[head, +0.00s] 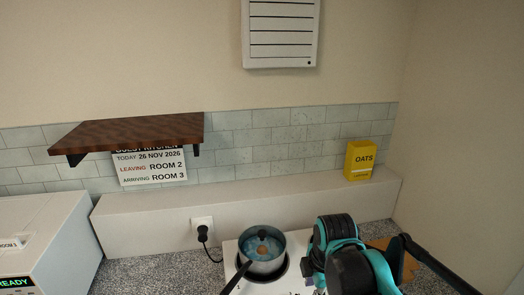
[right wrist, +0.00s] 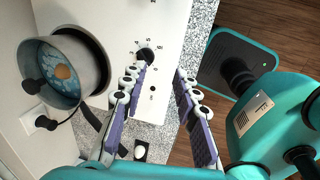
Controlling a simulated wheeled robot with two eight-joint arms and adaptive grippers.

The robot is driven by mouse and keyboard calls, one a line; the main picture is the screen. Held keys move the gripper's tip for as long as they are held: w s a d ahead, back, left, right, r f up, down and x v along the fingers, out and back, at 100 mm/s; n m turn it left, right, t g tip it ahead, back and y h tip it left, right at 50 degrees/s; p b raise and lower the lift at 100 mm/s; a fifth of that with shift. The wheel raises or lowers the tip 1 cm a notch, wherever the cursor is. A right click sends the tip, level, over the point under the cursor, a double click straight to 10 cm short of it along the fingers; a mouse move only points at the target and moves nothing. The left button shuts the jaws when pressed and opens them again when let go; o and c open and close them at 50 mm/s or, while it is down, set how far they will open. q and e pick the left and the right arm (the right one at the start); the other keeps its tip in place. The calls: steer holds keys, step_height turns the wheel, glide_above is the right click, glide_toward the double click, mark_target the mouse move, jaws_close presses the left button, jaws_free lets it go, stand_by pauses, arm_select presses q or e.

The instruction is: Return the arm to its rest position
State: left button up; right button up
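My right arm comes in at the lower right of the head view, its teal and black links over the counter; its fingers are not clearly visible there. In the right wrist view my right gripper (right wrist: 161,73) is open, with nothing between its two purple-padded fingers. It is over the white hob (right wrist: 150,22) and the counter edge, to the right of the pot (right wrist: 82,58) and apart from it. My left arm and gripper are in neither view.
The pot (head: 272,266), holding blue contents and a brown round piece, stands on the hob (head: 231,252). A yellow oats box (head: 360,160) stands on the ledge (head: 290,195). A wooden shelf (head: 130,131) projects at left above a sign (head: 150,169). A white appliance (head: 45,235) stands left.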

steer(key=s+d+f+m+t+b, duration=0.4)
steer(key=s+f+m, duration=0.4)
steer(key=m, duration=1.1)
steer(key=shift+s+d+f+m+t, duration=0.3)
steer(key=shift+s+f+t, duration=0.1)
steer(key=shift+s, duration=0.45)
stand_by(0.3)
